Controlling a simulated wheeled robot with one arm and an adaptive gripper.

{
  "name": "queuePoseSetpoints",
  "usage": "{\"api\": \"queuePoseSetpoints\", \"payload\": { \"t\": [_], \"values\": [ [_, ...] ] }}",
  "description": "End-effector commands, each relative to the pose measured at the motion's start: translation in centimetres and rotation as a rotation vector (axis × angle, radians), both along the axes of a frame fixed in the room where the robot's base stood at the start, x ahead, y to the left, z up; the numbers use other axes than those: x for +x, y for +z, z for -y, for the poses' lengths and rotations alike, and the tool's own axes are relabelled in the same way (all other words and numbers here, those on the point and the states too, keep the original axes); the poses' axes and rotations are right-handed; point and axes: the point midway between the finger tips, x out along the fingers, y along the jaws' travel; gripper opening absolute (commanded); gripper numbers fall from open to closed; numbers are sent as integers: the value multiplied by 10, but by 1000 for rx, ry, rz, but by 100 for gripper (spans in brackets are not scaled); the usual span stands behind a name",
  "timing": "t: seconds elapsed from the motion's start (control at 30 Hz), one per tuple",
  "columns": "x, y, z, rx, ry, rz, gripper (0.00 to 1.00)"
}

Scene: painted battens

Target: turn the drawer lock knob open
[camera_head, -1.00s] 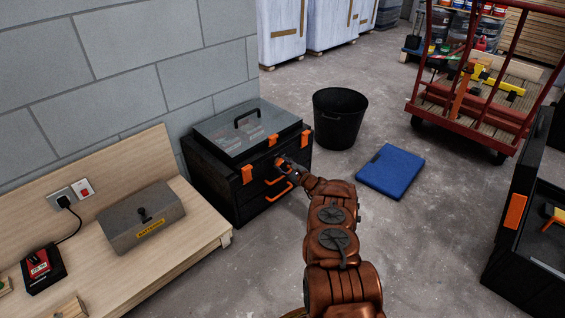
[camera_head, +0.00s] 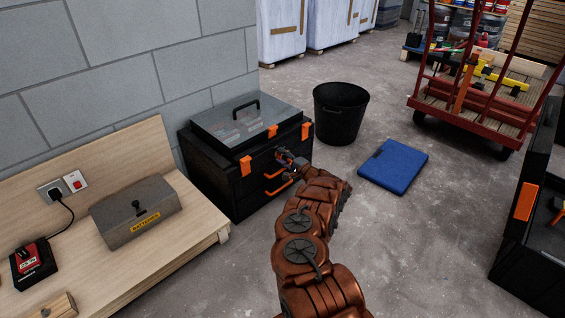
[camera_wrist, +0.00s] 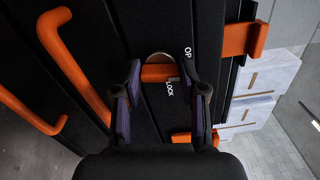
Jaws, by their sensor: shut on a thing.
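The drawer lock knob (camera_wrist: 158,73) is a small orange bar on a round base on the black chest front, beside white lettering reading "OP" and "LOCK". My gripper (camera_wrist: 160,75) has a finger on each side of the bar and is shut on it. The bar lies across the gap between the fingers, near the lettering; its exact setting is hard to tell. In the head view my gripper (camera_head: 284,156) is at the upper front of the black tool chest (camera_head: 216,188), and the knob is hidden or too small to make out there.
Orange drawer handles (camera_wrist: 75,70) are left of my gripper in the wrist view, and orange latches (camera_wrist: 245,39) are to the right. A black bucket (camera_head: 340,115) and a blue flat case (camera_head: 393,167) are right of the chest. A wooden bench (camera_head: 150,255) is at left.

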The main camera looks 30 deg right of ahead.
Motion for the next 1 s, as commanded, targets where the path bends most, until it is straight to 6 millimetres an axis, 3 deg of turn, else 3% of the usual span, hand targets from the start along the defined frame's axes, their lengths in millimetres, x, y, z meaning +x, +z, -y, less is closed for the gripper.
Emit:
{"api": "queuePoseSetpoints", "payload": {
  "t": [0.4, 0.9, 0.93, 1.0],
  "values": [
    [1, -1, -2, -154, 4, 36, 7],
    [1, 0, -2, -169, 4, 39, 7],
    [1, 0, -2, -169, 4, 39, 45],
    [1, 0, -2, -169, 4, 39, 52]
  ]
}}
